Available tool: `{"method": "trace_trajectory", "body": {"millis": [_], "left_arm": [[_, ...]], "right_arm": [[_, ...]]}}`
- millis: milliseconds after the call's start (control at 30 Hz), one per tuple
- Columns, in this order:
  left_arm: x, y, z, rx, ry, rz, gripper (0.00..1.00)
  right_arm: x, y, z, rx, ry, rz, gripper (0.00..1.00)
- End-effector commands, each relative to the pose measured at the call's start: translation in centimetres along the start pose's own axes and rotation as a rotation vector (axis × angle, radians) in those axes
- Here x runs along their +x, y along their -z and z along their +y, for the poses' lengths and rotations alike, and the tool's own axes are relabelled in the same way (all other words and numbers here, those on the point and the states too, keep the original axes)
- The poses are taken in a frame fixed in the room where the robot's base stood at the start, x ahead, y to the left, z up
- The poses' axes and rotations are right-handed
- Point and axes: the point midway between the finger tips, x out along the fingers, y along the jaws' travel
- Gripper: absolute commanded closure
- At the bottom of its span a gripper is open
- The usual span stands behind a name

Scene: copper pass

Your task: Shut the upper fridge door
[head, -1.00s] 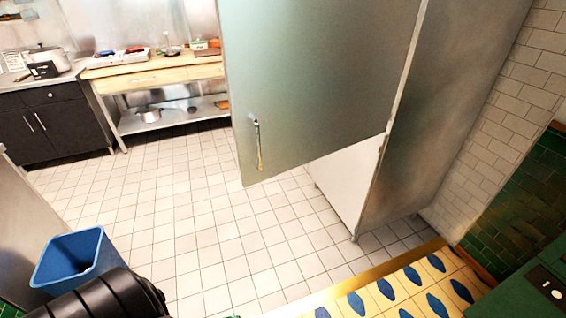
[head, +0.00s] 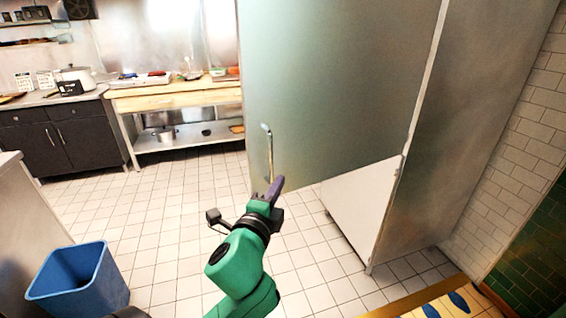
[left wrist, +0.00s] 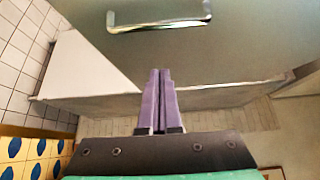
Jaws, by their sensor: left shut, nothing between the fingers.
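The upper fridge door (head: 335,90) is a large grey-green metal panel standing open, swung out from the fridge body (head: 465,130). Its upright metal handle (head: 268,145) is near the door's free lower left corner. My left gripper (head: 274,186) has purple fingers and is at the door's lower edge, just below the handle. In the left wrist view the fingers (left wrist: 158,72) are shut and empty, pointing at the door face (left wrist: 230,50), with the handle (left wrist: 160,26) beyond their tips. I cannot tell whether they touch the door. My right gripper is out of view.
A white lower fridge panel (head: 365,205) shows under the door. A blue bin (head: 75,280) stands at the lower left. A wooden-topped worktable (head: 180,98) and dark cabinets (head: 60,135) line the back. The tiled floor (head: 170,215) between is clear.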

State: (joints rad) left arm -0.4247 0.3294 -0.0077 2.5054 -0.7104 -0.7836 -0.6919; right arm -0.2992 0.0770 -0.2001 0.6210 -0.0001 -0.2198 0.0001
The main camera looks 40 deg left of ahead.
Motion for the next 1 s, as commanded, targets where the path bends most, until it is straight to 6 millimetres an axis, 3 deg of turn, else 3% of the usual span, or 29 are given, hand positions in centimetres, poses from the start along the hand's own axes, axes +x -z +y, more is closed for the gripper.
{"method": "trace_trajectory", "body": {"millis": [167, 533, 600, 800, 1000], "left_arm": [[1.9, 0.0, -0.5, 0.002, 0.007, -0.001, 1.0], [10.0, 0.0, -0.6, -0.002, 0.003, 0.0, 1.0], [11.0, -0.9, -0.5, 0.0, 0.0, 0.0, 1.0], [12.6, -2.6, -0.3, -0.002, 0.001, 0.002, 1.0], [12.8, -2.8, -0.1, -0.003, 0.001, 0.003, 1.0]], "right_arm": [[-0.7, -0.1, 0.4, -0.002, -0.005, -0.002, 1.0], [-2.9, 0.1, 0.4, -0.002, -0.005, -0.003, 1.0], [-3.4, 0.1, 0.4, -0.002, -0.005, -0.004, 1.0], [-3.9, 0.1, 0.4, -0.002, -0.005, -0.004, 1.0], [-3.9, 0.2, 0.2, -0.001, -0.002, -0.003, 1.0]]}}
